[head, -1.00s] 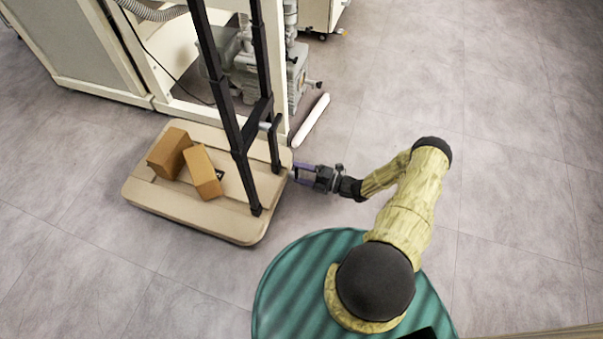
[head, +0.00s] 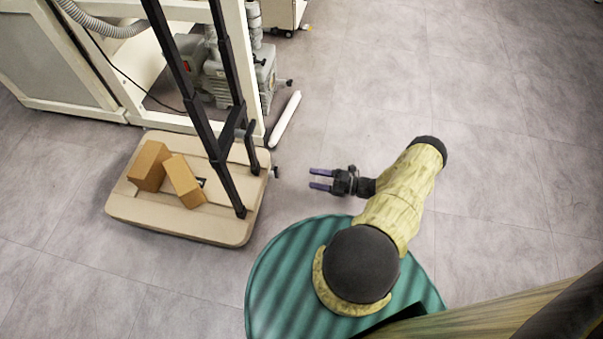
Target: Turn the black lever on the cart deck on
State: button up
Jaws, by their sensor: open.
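The cart deck (head: 165,219) is a low beige platform on the floor at the left, with a black frame handle (head: 187,92) rising from it. A small black lever (head: 275,172) sticks out at the deck's right edge, close to the handle's foot. My gripper (head: 319,180) has two purple fingers pointing left toward the lever. It is open and empty, with a gap of bare floor between its fingertips and the lever.
Two brown boxes (head: 150,167) lie on the deck. A cream machine frame (head: 258,70) with a grey pump (head: 225,75) stands behind the cart. A white bar (head: 285,119) is near its foot. The floor at right (head: 490,140) is clear.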

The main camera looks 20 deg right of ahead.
jog(key=v, duration=0.4)
jog(key=shift+s+d, duration=0.1)
jog(key=shift+d, duration=0.05)
jog(key=shift+p, duration=0.3)
jog(key=w+a+r+n+g+h+p, duration=0.1)
jog(key=a+r+n+g+h+p, duration=0.2)
jog(key=r+n, duration=0.55)
jog(key=a+r+n+g+h+p, duration=0.2)
jog(key=r+n+g, duration=0.4)
jog(key=r, duration=0.5)
jog(key=w+a+r+n+g+h+p, duration=0.1)
jog(key=a+r+n+g+h+p, duration=0.2)
jog(key=r+n, duration=0.55)
jog(key=s+a+r+n+t+h+p, duration=0.1)
jog(key=s+a+r+n+h+p, duration=0.15)
jog(key=r+n, duration=0.55)
jog(key=s+a+r+n+t+h+p, duration=0.25)
jog(key=r+n, duration=0.25)
jog(key=r, duration=0.6)
jog(key=s+a+r+n+h+p, duration=0.2)
jog(key=s+a+r+n+p, duration=0.1)
jog(key=r+n, duration=0.5)
notch_tip(320, 180, up, 39)
jog(key=p, duration=3.7)
jog(key=shift+a+r+m+p, duration=0.15)
jog(key=shift+a+m+p, duration=0.1)
jog(key=shift+m+p, duration=0.1)
